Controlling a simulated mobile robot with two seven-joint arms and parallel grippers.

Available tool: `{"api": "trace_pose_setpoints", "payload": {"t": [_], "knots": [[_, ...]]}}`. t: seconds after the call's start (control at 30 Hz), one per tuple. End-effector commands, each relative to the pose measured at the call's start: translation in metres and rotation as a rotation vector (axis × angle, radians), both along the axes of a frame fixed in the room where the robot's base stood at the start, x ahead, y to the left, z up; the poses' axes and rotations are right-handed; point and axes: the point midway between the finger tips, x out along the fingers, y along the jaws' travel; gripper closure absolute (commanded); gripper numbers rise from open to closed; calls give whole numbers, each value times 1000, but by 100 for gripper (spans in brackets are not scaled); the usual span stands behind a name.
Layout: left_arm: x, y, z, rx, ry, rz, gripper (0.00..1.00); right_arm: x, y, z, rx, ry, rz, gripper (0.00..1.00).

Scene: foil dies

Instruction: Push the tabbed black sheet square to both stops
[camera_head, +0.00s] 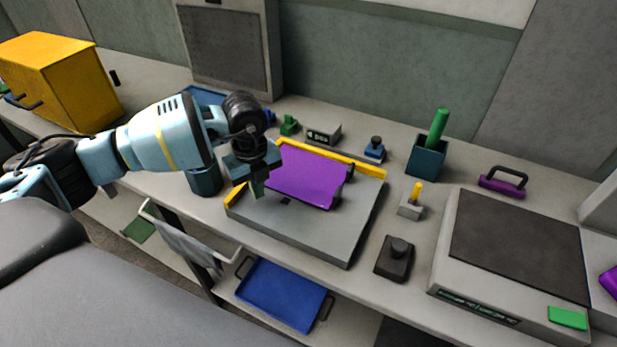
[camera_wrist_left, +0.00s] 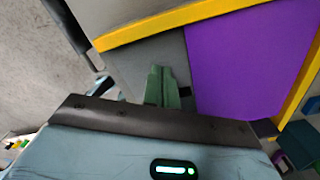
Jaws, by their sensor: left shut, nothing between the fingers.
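The sheet (camera_head: 305,178) looks purple, not black, with dark tabs at its right end and near its front edge. It lies on a grey plate (camera_head: 300,228). A yellow stop (camera_head: 345,161) runs along the plate's back edge and another yellow stop (camera_head: 235,196) along its left edge. In the left wrist view the sheet (camera_wrist_left: 240,65) lies close along both yellow bars; any small gap is unclear. My left gripper (camera_head: 258,188) is shut and empty, pointing down at the sheet's front left corner. Its green fingers (camera_wrist_left: 162,88) are over bare plate beside the sheet; contact is unclear. My right gripper is not in view.
To the right are a teal cup (camera_head: 426,160), a yellow-handled block (camera_head: 411,208), a black knobbed block (camera_head: 394,260) and a large flat machine (camera_head: 515,250). A blue tray (camera_head: 282,295) lies below.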

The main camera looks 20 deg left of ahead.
Motion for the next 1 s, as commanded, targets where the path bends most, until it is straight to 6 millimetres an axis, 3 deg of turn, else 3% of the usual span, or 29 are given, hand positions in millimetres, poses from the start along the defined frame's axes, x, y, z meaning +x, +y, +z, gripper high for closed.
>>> {"api": "trace_pose_setpoints", "payload": {"t": [1.0], "knots": [[0, 0, -10, 0, 0, 0, 100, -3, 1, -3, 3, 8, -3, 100]]}}
